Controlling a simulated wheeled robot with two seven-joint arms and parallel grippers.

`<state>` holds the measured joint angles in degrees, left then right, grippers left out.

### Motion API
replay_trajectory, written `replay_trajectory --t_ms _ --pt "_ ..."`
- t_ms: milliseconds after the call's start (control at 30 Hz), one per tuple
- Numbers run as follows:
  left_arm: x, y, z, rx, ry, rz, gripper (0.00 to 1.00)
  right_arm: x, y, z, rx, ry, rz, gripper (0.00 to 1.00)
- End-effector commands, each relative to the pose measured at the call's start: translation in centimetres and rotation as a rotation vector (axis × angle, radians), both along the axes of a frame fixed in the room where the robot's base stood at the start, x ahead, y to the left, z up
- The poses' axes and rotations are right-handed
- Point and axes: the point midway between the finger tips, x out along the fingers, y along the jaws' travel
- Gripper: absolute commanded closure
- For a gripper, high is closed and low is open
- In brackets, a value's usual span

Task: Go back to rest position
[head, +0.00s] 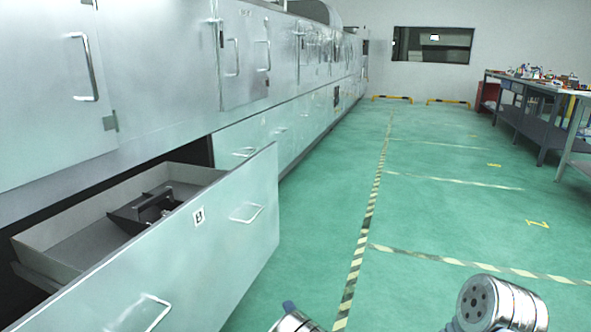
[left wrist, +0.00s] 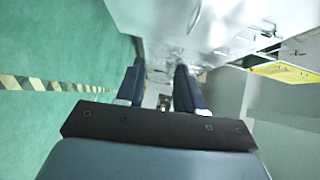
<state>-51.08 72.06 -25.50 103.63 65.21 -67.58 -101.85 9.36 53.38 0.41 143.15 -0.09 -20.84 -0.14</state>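My left gripper (left wrist: 158,82) shows in the left wrist view, its two dark fingers apart with a clear gap and nothing held between them. In the head view, silver parts of my arms show at the bottom edge, but no gripper fingers can be made out there. My right gripper is not in view. An open drawer (head: 243,180) with a light metal front stands out from the cabinet row at the left. Inside it lies a dark grey carrier with a handle (head: 153,195). The left fingers appear clear of any object.
Metal cabinets (head: 160,60) run along the left wall. The drawer front juts into the aisle. The green floor (head: 440,220) with striped lines is free ahead. A workbench (head: 540,115) with small items stands at the far right. Yellow-black barriers (head: 393,98) are at the back wall.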

Motion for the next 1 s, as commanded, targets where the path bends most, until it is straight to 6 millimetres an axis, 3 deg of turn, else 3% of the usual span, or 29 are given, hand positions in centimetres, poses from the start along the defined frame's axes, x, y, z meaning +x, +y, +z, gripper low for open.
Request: replay_trajectory --t_ms 167,267,367,467,500,600,700,800,1000 --pt "-0.8 4.1 -5.4 -0.228 0.137 0.006 0.63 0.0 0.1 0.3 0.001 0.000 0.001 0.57" --pt "-2.4 6.6 -9.1 -0.416 0.242 0.035 0.63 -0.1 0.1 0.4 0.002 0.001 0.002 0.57" --pt "-6.1 9.2 -13.6 -0.682 0.388 0.118 0.63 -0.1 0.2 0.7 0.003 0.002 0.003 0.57" --pt "-12.6 11.1 -17.5 -1.036 0.575 0.289 0.63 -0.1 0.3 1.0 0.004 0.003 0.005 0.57" --pt "-15.6 11.4 -18.4 -1.172 0.649 0.376 0.63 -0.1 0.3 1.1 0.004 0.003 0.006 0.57" --pt "-22.2 11.2 -18.9 -1.434 0.799 0.593 0.63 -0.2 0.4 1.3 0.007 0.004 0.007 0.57" --pt "-26.7 10.8 -18.3 -1.584 0.897 0.761 0.63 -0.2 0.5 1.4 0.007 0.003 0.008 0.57" --pt "-29.2 10.5 -17.7 -1.653 0.950 0.860 0.63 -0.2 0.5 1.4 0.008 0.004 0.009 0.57" --pt "-30.0 10.4 -17.5 -1.675 0.968 0.898 0.63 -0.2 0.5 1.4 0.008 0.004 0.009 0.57"
